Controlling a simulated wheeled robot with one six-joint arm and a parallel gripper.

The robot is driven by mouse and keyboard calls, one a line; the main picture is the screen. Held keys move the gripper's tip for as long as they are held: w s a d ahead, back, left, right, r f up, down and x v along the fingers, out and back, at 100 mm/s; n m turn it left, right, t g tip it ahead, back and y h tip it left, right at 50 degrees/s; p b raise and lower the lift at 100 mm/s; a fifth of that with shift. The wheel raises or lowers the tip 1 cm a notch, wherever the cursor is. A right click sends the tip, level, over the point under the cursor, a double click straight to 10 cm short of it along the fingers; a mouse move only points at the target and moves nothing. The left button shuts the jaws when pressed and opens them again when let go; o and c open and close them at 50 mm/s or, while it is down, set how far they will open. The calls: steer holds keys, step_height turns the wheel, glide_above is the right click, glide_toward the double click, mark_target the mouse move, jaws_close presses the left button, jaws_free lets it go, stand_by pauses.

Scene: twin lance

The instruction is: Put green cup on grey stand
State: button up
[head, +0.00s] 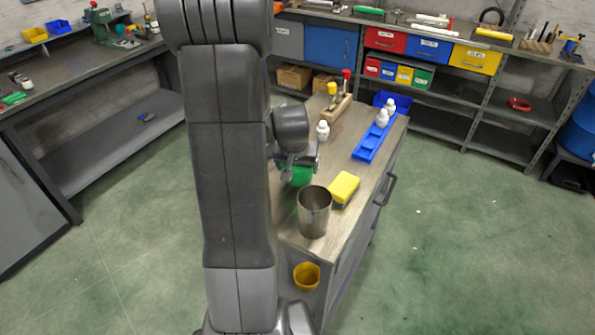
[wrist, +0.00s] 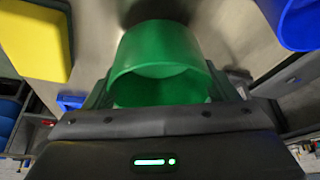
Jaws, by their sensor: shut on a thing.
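The green cup (head: 297,175) is at the left side of the wooden-topped cart in the head view, partly covered by my gripper (head: 299,162). In the wrist view the green cup (wrist: 155,50) fills the space between the fingers of my gripper (wrist: 162,92), which is shut on it. I cannot tell whether the cup touches the cart top. I cannot make out a grey stand in either view; my arm hides part of the scene.
On the cart (head: 346,133), a metal tumbler (head: 314,212) and a yellow sponge (head: 344,188) stand close to the cup. A blue tray (head: 375,140), white bottles (head: 322,131) and a wooden tool block (head: 338,110) are further back. A yellow bowl (head: 306,276) sits on the lower shelf.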

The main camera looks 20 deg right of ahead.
steer(key=shift+f, duration=1.15)
steer(key=shift+f, duration=0.1)
steer(key=shift+f+b, duration=0.15)
steer(key=shift+b, duration=0.15)
steer(key=o, duration=0.9)
steer(key=shift+o, duration=0.2)
steer(key=shift+r+p, duration=0.3)
steer(key=shift+r, duration=0.15)
steer(key=v, duration=1.1)
steer(key=shift+r, duration=0.3)
steer(key=shift+s, duration=0.15)
